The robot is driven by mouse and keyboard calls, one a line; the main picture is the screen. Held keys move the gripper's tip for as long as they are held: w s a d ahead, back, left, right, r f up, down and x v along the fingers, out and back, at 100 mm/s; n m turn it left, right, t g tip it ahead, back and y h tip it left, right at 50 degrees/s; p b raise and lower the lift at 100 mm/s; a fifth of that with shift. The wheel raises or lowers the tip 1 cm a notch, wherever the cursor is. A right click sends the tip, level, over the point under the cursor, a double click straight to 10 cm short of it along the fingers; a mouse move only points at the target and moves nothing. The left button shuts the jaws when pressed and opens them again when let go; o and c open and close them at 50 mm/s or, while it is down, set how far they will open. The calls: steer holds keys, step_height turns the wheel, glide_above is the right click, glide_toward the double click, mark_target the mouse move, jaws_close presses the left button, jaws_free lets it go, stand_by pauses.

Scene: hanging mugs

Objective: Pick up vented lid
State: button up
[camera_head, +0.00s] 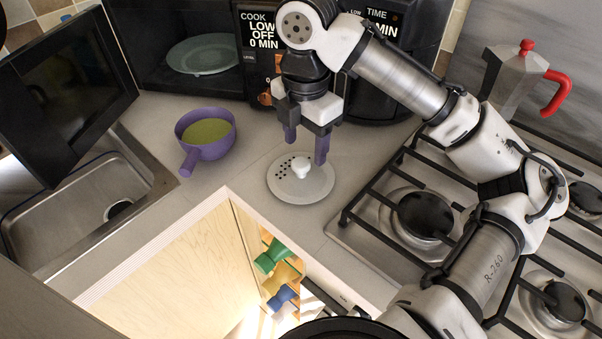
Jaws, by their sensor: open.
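The vented lid (314,187) is a pale grey disc with small dark holes on its left side and a white knob in the middle. It lies flat on the counter between the purple pot and the stove. My gripper (306,150) points down just above and behind the lid. Its purple fingers are apart and empty. The right finger overlaps the lid's far edge in the picture; I cannot tell whether it touches.
A purple pot (222,148) with green contents stands left of the lid. A microwave with its door (66,90) open holds a plate (203,52). The stove (362,230) with a moka pot (512,80) is at right.

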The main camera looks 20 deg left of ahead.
mark_target(301, 162)
steer(key=shift+a+f+p, duration=0.2)
steer(key=shift+f+p, duration=0.05)
steer(key=shift+f, duration=1.1)
steer(key=shift+a+f+p, duration=0.15)
steer(key=shift+f+p, duration=0.1)
steer(key=shift+f, duration=1.05)
steer(key=c, duration=1.1)
steer(key=shift+o, duration=0.2)
steer(key=shift+r, duration=0.1)
